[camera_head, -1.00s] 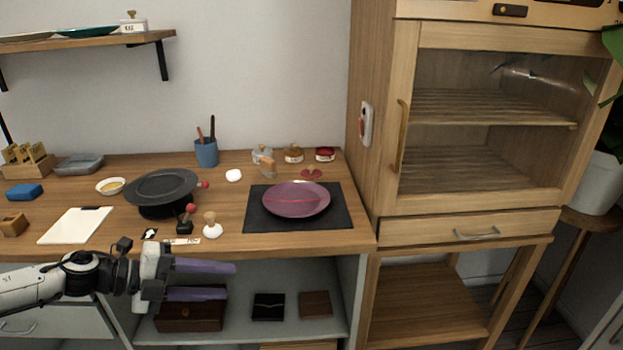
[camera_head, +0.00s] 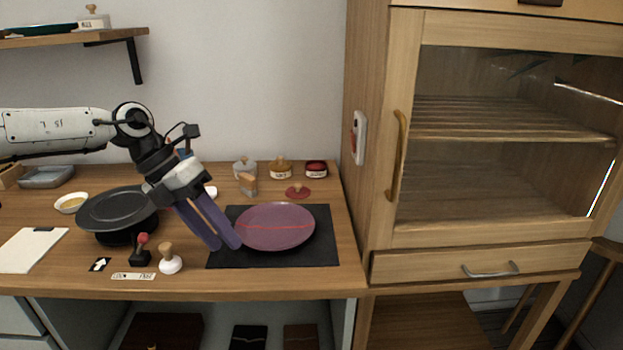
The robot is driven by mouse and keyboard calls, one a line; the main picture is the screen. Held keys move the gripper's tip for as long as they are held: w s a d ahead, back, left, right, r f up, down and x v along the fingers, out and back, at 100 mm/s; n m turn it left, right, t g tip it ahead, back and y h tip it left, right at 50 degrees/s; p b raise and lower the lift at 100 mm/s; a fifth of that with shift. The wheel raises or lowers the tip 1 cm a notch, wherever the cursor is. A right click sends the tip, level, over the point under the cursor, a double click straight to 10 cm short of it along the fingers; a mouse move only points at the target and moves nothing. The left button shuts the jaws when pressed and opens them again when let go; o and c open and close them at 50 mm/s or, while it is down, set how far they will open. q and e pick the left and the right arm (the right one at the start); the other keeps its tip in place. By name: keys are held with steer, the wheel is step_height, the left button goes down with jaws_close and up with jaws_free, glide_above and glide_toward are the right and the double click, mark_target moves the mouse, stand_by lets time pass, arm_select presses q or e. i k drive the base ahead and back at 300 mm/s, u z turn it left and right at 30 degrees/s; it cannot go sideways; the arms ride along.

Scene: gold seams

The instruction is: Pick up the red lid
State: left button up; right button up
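The red lid (camera_head: 298,192) lies on the wooden counter, just behind the dark mat, with a small knob on top. Just behind it stands a small red jar (camera_head: 316,169). My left gripper (camera_head: 226,246) hangs over the counter to the left of the lid, its purple fingers pointing down at the left part of the mat beside the plate. The fingers are apart with nothing between them. The lid is clear of the gripper. My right gripper is not in view.
A mauve plate (camera_head: 277,228) with a red line across it rests on the dark mat (camera_head: 325,255). A grey jar (camera_head: 244,167), an ochre jar (camera_head: 280,168) and a wooden block (camera_head: 247,185) stand near the lid. A tall wooden cabinet (camera_head: 364,60) bounds the counter on the right.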

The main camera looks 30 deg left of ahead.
mark_target(297, 192)
steer(key=i, duration=1)
